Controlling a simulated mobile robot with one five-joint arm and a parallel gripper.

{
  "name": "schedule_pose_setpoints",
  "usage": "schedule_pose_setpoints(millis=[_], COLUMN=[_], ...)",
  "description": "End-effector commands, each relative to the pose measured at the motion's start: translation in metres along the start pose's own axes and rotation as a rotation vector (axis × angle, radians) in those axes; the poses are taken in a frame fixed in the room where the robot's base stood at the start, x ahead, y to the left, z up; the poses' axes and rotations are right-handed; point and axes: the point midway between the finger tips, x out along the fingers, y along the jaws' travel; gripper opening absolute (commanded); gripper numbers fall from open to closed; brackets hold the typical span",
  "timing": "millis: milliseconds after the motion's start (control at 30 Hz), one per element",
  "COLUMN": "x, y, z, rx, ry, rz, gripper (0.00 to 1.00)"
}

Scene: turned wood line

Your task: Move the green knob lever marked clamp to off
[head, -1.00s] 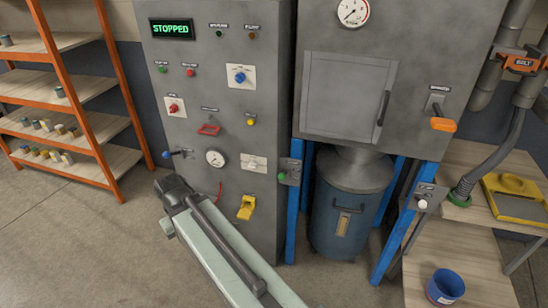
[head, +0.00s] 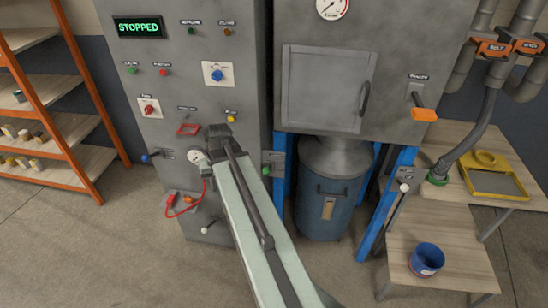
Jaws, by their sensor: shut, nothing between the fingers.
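The green knob lever (head: 266,170) is on a small grey plate (head: 279,164) at the cabinet's right edge, beside a blue post. Its knob is at the left, low on the plate. The small lettering on the plate is too small to read, so I cannot tell which mark it points to. My arm reaches up from the bottom, with its dark end joint left of and above the green knob, apart from it in the picture.
The grey control cabinet (head: 190,75) carries a STOPPED display (head: 139,27), buttons and switches. A red cable (head: 186,211) loops low on it. A white-knob lever (head: 404,188) is on the right blue post. A blue drum (head: 333,205) stands between posts. Open floor lies left.

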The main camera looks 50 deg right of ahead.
Motion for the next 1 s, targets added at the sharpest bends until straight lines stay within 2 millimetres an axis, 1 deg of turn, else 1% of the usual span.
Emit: schedule_pose_setpoints(millis=[33, 67, 100, 167, 200, 300, 400, 500, 800, 867, 967, 1000], x=[-0.029, -0.038, -0.051, -0.069, -0.08, -0.1, -0.111, -0.113, -0.111, -0.106, -0.09, -0.082], y=[0.047, 0.073, 0.106, 0.153, 0.18, 0.234, 0.264, 0.275, 0.275, 0.275, 0.276, 0.276], z=[-0.015, -0.021, -0.026, -0.029, -0.029, -0.025, -0.021, -0.018, -0.018, -0.019, -0.022, -0.024], rx=[0.093, 0.142, 0.203, 0.286, 0.334, 0.427, 0.478, 0.497, 0.496, 0.495, 0.494, 0.494], ry=[0.037, 0.059, 0.09, 0.132, 0.158, 0.21, 0.24, 0.252, 0.252, 0.252, 0.251, 0.251], rz=[-0.012, -0.02, -0.029, -0.04, -0.044, -0.051, -0.054, -0.055, -0.055, -0.055, -0.055, -0.055], gripper=[0.0, 0.0, 0.0, 0.0, 0.0, 0.0, 0.0, 0.0, 0.0, 0.0, 0.0, 0.0])
